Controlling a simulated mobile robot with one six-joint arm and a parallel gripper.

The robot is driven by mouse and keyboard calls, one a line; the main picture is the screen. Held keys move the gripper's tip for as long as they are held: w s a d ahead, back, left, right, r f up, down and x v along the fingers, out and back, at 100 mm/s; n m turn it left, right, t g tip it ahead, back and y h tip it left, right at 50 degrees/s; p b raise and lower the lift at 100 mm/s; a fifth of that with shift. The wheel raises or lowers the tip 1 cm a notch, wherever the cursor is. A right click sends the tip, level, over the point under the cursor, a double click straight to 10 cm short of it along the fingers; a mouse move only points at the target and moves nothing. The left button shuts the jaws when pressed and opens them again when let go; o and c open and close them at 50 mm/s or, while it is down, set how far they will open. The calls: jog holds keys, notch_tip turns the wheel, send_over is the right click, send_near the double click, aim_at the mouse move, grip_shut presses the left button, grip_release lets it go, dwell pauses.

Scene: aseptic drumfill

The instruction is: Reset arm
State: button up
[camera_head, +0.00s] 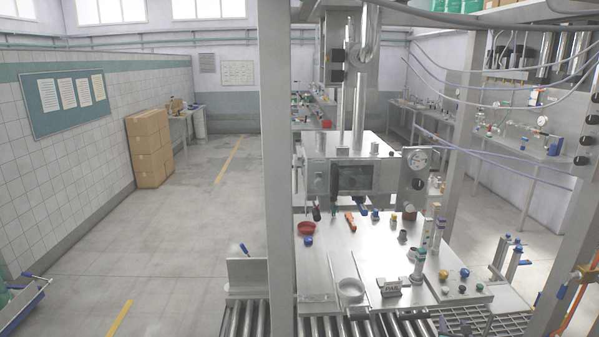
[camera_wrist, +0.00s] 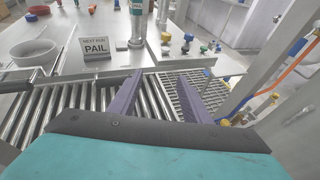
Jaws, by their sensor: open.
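My gripper (camera_wrist: 158,100) shows in the wrist view as two purple fingers spread apart on a dark and teal mount. It is open, with nothing between the fingers. It hangs over the roller conveyor (camera_wrist: 68,100) and a metal grating (camera_wrist: 180,86), in front of the steel worktable. In the head view my arm and gripper cannot be made out.
The steel worktable (camera_head: 335,255) holds a red bowl (camera_head: 306,228), a grey bowl (camera_head: 350,289), a small sign (camera_head: 390,287), reading PAIL in the wrist view, and several coloured fittings. A steel post (camera_head: 276,150) stands at its left. Open floor (camera_head: 190,240) lies further left.

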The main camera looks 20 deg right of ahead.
jog(key=w+a+f+n+y+b, duration=0.2)
jog(key=w+a+f, duration=0.3)
jog(key=a, duration=0.3)
jog(key=w+a+f+n+t+y+b, duration=0.1)
jog(key=w+a+f+n+y, duration=0.1)
jog(key=w+a+f, duration=0.45)
jog(key=w+a+f+n+y+b, duration=0.2)
jog(key=w+a+f+n, duration=0.1)
jog(key=a, duration=0.7)
jog(key=a+f+n+g+y+b, duration=0.1)
jog(key=a+f+n+y+b, duration=0.3)
jog(key=a, duration=0.9)
jog(key=a+f+n+g+y+p, duration=0.1)
jog(key=a+f+n+g+y, duration=0.15)
jog(key=a+f+n, duration=0.6)
jog(key=s+a+f+n+g+y+b, duration=0.1)
jog(key=s+a+f+n+g+b, duration=0.1)
jog(key=s+a+f+n+g, duration=0.45)
jog(key=s+a+f+n+g+y+b, duration=0.1)
jog(key=s+a+f+n, duration=0.3)
jog(key=s+a+f, duration=0.55)
jog(key=s+d+n+g+h, duration=0.2)
jog(key=s+n+g, duration=0.1)
jog(key=s+n, duration=0.4)
jog(key=s+d+n+g+h, duration=0.3)
jog(key=s+n, duration=0.4)
jog(key=s, duration=0.3)
jog(key=shift+d+r+g+h+b, duration=0.2)
jog(key=shift+d+g+h+b, duration=0.2)
jog(key=shift+g, duration=0.1)
